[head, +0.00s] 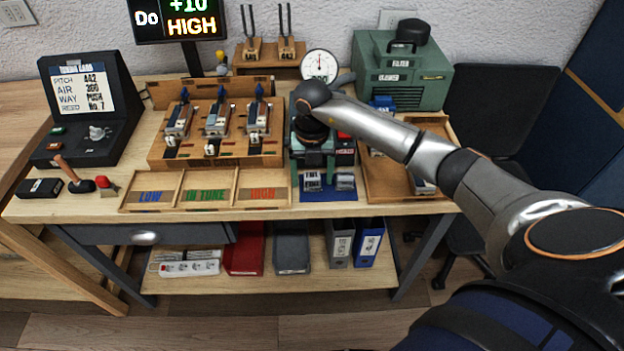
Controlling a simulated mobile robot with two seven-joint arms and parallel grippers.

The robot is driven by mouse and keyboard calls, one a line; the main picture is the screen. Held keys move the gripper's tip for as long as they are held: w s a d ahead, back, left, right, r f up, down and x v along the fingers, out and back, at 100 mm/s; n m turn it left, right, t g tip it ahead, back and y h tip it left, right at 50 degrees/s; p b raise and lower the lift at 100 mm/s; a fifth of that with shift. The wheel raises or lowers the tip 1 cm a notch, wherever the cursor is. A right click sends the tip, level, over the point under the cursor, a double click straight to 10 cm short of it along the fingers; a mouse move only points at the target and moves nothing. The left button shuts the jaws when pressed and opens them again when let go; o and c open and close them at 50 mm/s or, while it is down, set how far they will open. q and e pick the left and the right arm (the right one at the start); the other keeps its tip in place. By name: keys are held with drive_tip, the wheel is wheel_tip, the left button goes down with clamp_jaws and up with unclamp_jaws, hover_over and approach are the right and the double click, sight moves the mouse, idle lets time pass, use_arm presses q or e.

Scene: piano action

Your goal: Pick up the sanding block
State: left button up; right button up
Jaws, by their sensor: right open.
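I cannot tell for certain which thing is the sanding block, as labels are too small to read. One candidate is a small labelled block (312,181) on the blue mat (328,196) at the front of the bench. A similar small block (345,181) lies to its right. A black block (40,188) lies at the bench's front left. My right gripper (312,132) points down above the green fixture (311,160), behind the blue mat. It is open, with its fingers mostly hidden by my wrist. My left gripper is out of view.
A three-part wooden tray (212,206) lies left of the mat. Behind it stands a wooden rack (215,160) with several piano mechanisms. A dial gauge (320,66) and a green machine (400,75) stand behind my right arm. A wooden tray (385,190) lies right.

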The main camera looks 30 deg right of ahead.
clamp_jaws()
idle(0.6)
